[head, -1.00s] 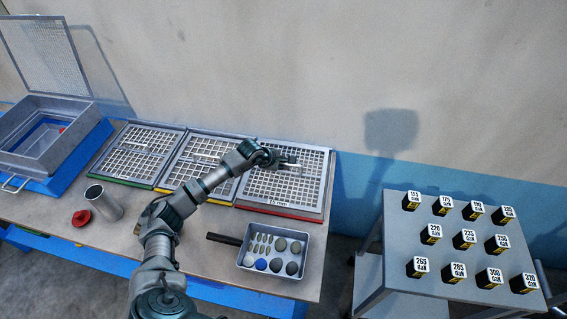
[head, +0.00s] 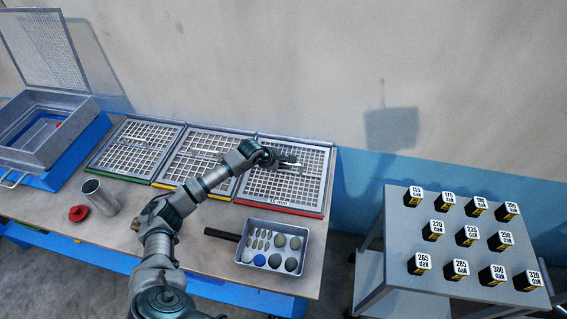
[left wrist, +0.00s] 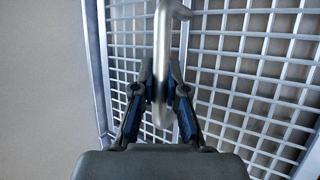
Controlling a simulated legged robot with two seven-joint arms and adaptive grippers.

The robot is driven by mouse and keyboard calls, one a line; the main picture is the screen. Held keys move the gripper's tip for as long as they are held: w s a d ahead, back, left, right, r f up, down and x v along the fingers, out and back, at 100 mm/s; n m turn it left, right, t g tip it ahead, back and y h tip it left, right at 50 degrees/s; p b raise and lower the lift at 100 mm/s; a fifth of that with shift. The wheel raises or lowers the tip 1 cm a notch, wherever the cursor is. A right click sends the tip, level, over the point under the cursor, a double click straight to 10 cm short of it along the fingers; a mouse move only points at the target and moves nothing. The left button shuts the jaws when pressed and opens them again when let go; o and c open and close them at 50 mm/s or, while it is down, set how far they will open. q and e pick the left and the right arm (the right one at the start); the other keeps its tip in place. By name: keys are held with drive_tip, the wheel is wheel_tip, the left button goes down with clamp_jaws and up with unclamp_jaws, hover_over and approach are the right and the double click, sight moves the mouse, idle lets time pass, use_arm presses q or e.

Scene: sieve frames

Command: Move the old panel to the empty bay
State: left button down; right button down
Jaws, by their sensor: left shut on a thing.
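Three mesh panels lie side by side on the bench, one with a green edge (head: 104,170), one with a yellow edge (head: 172,186) and one with a red edge (head: 318,208). My left gripper (head: 284,161) is over the red-edged panel. In the left wrist view my left gripper (left wrist: 160,105) is shut on a bent metal bar handle (left wrist: 163,40), with mesh below it. I cannot tell whether the panel is lifted. The handle is mostly hidden in the head view. A grey frame box (head: 45,103) with its mesh lid (head: 40,48) raised stands at the far left. My right gripper is not in view.
A grey tray (head: 243,262) of stones, a metal cup (head: 98,193) and a red item (head: 78,213) are at the bench front. A cart (head: 395,235) with several labelled black blocks (head: 422,264) stands right of the bench, across a gap.

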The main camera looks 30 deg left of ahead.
use_arm(q)
drive_tip(key=c, duration=1.1)
unclamp_jaws()
drive_tip(key=shift+d+r, duration=0.1)
drive_tip(key=shift+r, duration=0.05)
drive_tip(key=v, duration=1.1)
drive_tip(key=shift+s+r, duration=0.25)
drive_tip(key=shift+s, duration=0.05)
drive_tip(key=shift+r, duration=0.1)
